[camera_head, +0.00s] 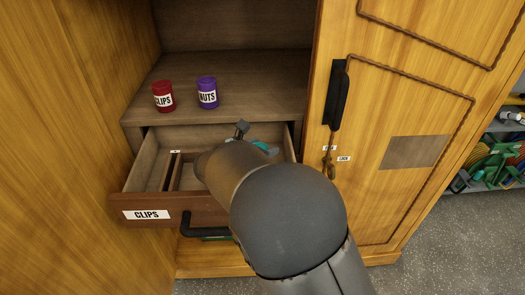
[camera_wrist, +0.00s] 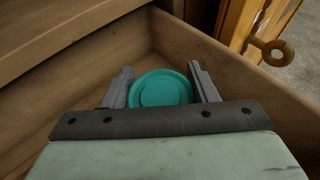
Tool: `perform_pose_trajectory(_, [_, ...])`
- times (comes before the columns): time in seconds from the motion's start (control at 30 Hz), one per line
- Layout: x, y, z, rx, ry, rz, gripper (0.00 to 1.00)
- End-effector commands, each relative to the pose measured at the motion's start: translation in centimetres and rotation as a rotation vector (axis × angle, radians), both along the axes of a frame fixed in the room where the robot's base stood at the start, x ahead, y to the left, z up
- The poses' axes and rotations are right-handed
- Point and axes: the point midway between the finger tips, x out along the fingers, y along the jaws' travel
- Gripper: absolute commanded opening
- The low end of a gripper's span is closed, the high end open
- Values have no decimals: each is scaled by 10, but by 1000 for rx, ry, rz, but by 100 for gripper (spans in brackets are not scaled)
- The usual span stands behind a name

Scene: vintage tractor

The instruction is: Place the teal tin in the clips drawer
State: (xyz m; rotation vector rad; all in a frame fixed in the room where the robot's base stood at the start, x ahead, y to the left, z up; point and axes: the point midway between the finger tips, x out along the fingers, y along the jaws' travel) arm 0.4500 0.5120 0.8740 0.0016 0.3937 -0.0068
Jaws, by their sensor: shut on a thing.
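The teal tin (camera_wrist: 161,88) sits between the two fingers of my gripper (camera_wrist: 160,80) in the wrist view, lid facing the camera. My gripper is shut on it. In the head view only a small part of the teal tin (camera_head: 262,146) shows past my arm. The clips drawer (camera_head: 165,209) is pulled open, with a "CLIPS" label and a dark handle on its front. The tin is within the drawer's outline, near its back right corner. I cannot tell if the tin touches the drawer floor. My arm hides the drawer's right part.
A red tin labelled "CLIPS" (camera_head: 163,97) and a purple tin labelled "NUTS" (camera_head: 207,93) stand on the shelf (camera_head: 240,80) above the drawer. A divider (camera_head: 170,172) runs inside the drawer at left. A cabinet door (camera_head: 395,130) with a key (camera_head: 329,160) stands close at right.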

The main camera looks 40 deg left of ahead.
Motion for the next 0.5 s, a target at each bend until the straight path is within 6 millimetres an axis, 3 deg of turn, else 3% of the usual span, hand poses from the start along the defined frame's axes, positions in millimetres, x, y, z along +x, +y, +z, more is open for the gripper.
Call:
perform_pose_trajectory(0.1, [0,0,-13,0,-2,0,21])
perform_pose_trajectory(0.47, [0,0,-17,0,-2,0,21])
perform_pose_trajectory(0.5, [0,0,-17,0,-1,0,61])
